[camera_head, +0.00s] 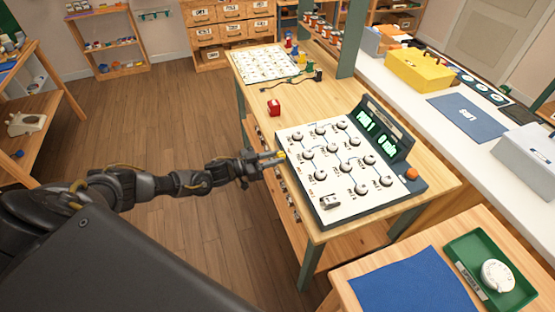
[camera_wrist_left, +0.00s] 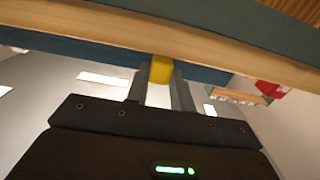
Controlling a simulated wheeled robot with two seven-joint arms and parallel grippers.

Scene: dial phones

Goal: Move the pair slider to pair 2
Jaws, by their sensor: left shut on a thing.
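A white dial panel (camera_head: 336,176) with several round knobs lies on the wooden workbench. Its green display (camera_head: 382,133) appears to read "PAIR 1" on the left half; the right half is too small to read surely. My left gripper (camera_head: 272,158) is at the panel's left edge, its fingers shut on a small yellow piece (camera_head: 281,154), which looks like the pair slider's handle. In the left wrist view the yellow piece (camera_wrist_left: 161,69) sits between the two fingers (camera_wrist_left: 160,88). The slider's track is not clearly visible. My right gripper is not in view.
An orange button (camera_head: 412,174) is at the panel's right corner. A blue mat (camera_head: 415,285) and a green tray (camera_head: 462,248) lie on the near right table. The floor left of the bench is clear.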

